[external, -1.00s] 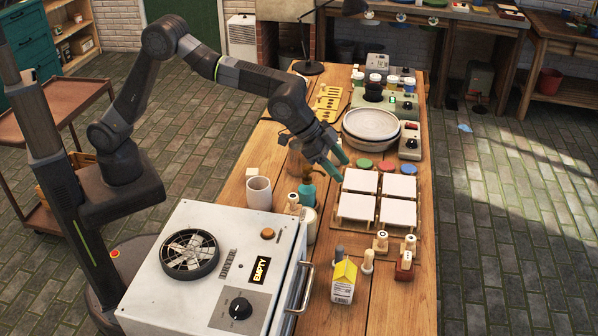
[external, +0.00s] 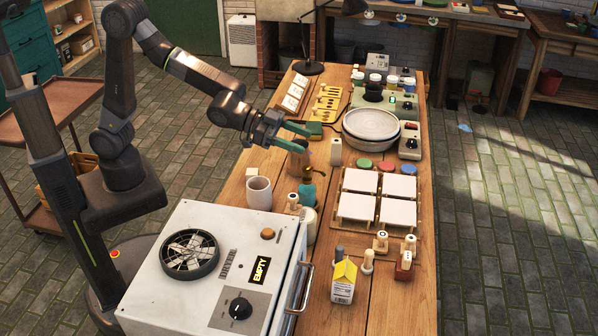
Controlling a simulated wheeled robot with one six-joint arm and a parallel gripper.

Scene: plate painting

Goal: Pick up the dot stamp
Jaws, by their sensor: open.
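My gripper (external: 309,140) has two teal fingers spread apart with nothing between them. It is above the left part of the table, left of the round wheel. Several pale wooden stamps stand on the table: one just right of my fingertips (external: 336,152), one by the teal bottle (external: 293,203), one in front of the white tiles (external: 380,243), and one on a red-brown block (external: 406,260). Some have small dark marks on top, too small to read, so I cannot tell which is the dot stamp.
A white machine (external: 215,265) marked EMPTY fills the near left. White tiles (external: 397,212) lie mid-table, the wheel (external: 371,126) farther back. Bare wood shows front right.

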